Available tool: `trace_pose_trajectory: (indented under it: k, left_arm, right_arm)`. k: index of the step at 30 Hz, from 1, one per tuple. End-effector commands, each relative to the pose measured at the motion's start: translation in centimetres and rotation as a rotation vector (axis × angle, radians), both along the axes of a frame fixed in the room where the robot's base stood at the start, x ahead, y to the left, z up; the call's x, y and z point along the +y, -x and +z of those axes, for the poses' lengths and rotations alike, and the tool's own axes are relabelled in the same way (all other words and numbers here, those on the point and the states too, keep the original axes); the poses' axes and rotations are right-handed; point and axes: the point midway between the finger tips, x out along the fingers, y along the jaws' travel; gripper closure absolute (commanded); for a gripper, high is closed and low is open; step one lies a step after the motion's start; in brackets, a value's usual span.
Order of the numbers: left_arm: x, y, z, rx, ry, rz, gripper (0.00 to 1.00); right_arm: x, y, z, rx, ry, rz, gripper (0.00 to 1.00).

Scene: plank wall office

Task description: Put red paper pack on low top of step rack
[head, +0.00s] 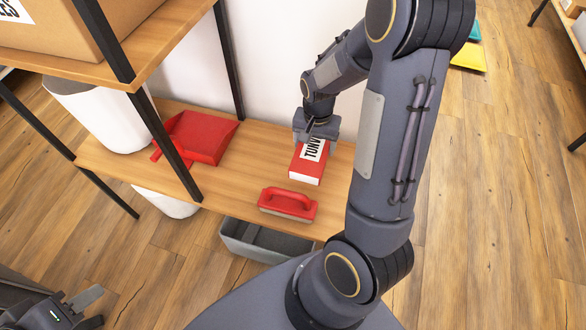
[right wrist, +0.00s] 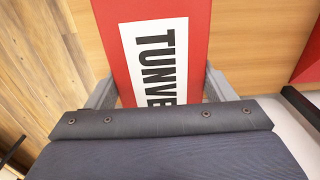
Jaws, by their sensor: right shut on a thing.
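The red paper pack (head: 306,167), with a white label, is at the right part of the low top (head: 235,182) of the step rack. My right gripper (head: 317,137) is shut on the pack from above. In the right wrist view the pack (right wrist: 165,10) lies between the two fingers of this gripper (right wrist: 160,92). The pack looks level and at or very close to the board; I cannot tell if it touches. My left gripper (head: 92,310) is at the lower left corner, away from the rack, its fingers apart and empty.
A red dustpan (head: 200,137) and a red-handled brush (head: 288,203) share the low top. A dark post (head: 165,145) and a higher shelf (head: 165,50) with a cardboard box (head: 85,25) stand left. A grey bin (head: 260,240) sits below; white bins are at left.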

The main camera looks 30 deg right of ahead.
Motion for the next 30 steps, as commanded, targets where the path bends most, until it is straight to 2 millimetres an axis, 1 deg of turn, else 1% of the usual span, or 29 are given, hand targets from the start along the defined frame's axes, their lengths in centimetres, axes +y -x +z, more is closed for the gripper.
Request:
trace_pose_trajectory:
  k: [1, 9, 17, 21, 24, 30]
  left_arm:
    - [0.0, 0.0, -0.6, 0.000, 0.000, 0.000, 0.64]
    - [0.0, 0.0, -2.0, 0.000, 0.000, 0.000, 0.64]
    - [0.0, 0.0, -2.6, 0.000, 0.000, 0.000, 0.64]
    - [0.0, 0.0, -3.3, 0.000, 0.000, 0.000, 0.64]
    - [0.0, 0.0, -3.4, 0.000, 0.000, 0.000, 0.64]
    - [0.0, 0.0, -3.3, 0.000, 0.000, 0.000, 0.64]
  right_arm:
    - [0.0, 0.0, -0.9, 0.002, -0.001, 0.000, 0.60]
    - [0.0, 0.1, -5.6, 0.003, -0.001, 0.001, 0.60]
    - [0.0, 0.0, -7.7, 0.000, 0.000, 0.001, 0.60]
    - [0.0, 0.0, -9.8, 0.002, 0.000, 0.001, 0.60]
    - [0.0, 0.0, -10.5, 0.000, 0.000, 0.002, 0.60]
    - [0.0, -0.1, -10.3, -0.001, 0.000, 0.002, 0.60]
